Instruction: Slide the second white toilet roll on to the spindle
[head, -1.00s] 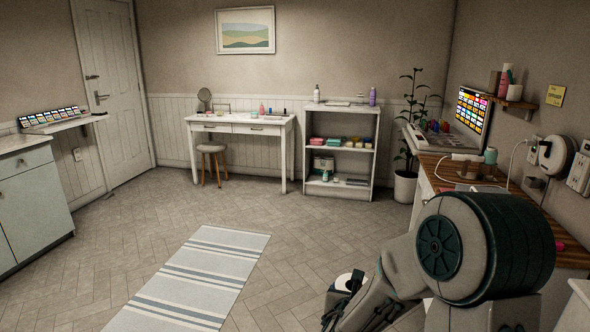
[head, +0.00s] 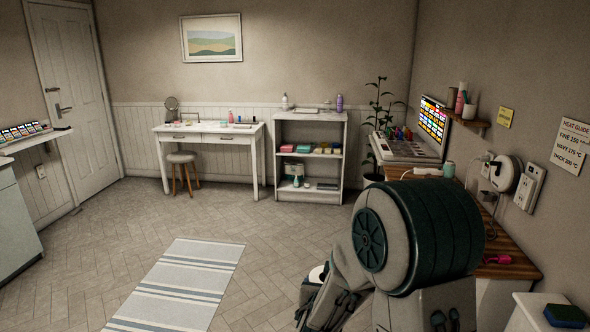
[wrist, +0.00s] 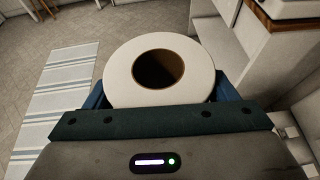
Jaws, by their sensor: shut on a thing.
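A white toilet roll (wrist: 122,77) is held in my gripper (wrist: 160,95) in the wrist view. Its brown cardboard core faces the camera, and blue finger parts show on both sides of it. In the head view a small piece of the white roll (head: 317,274) shows beside my gripper (head: 318,305), low in the picture and partly behind my arm. I cannot make out the spindle or another toilet roll in either view now.
A wooden counter (head: 510,262) runs along the right wall, with a white ledge (head: 528,318) bearing a dark green and blue block in the lower right corner. A striped rug (head: 180,285) lies on open floor. A white shelf unit (head: 309,116) and a white table (head: 210,134) stand at the back.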

